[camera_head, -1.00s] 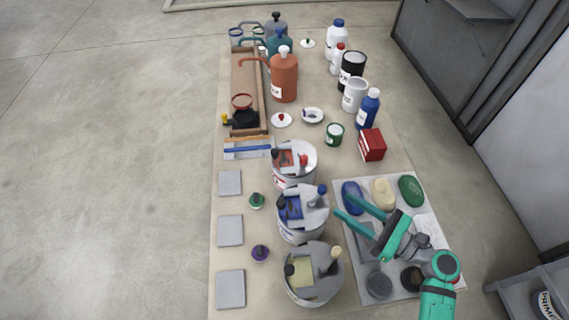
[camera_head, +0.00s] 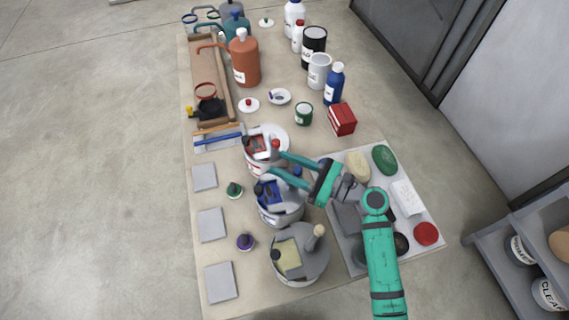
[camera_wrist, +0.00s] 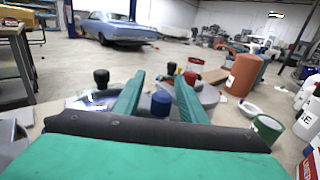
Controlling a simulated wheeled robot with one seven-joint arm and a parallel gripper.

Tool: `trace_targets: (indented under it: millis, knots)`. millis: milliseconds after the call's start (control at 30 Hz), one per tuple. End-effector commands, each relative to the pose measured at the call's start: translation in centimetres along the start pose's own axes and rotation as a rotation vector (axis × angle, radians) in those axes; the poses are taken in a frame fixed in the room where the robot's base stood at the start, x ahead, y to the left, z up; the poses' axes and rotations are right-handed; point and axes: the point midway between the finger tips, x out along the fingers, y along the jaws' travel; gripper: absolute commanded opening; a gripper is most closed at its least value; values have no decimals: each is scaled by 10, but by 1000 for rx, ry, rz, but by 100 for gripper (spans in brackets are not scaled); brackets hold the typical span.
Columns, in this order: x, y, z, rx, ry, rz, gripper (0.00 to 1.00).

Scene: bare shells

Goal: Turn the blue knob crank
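The blue knob (camera_head: 297,170) stands up from the lid of the middle grey can (camera_head: 280,214), which has a blue patch on top. My gripper (camera_head: 278,164) is above this can, its two green fingers pointing left. The fingers are open, one on each side of the blue knob. In the wrist view the blue knob (camera_wrist: 161,104) stands between the fingers with a gap on both sides. The crank under the knob is mostly hidden by the fingers.
A red-knobbed can (camera_head: 258,160) stands just behind, and a can with a tan knob (camera_head: 300,262) in front. A tray (camera_head: 427,232) with coloured lumps lies to the right. Bottles and a red box (camera_head: 342,119) stand farther back. Grey pads (camera_head: 211,224) lie along the left edge.

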Motion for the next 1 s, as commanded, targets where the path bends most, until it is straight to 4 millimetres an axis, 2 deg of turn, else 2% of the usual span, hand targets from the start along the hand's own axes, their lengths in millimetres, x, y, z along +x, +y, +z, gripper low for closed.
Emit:
trace_targets:
  millis: [300,333,467,500,767,1000]
  knots:
    - [4,0,0,0,0,0,38]
    - [4,0,0,0,0,0,36]
    - [4,0,0,0,0,1,5]
    - [4,0,0,0,0,1,0]
    - [3,0,0,-1,-1,-15,0]
    - [-2,-2,0,-1,0,-109,0]
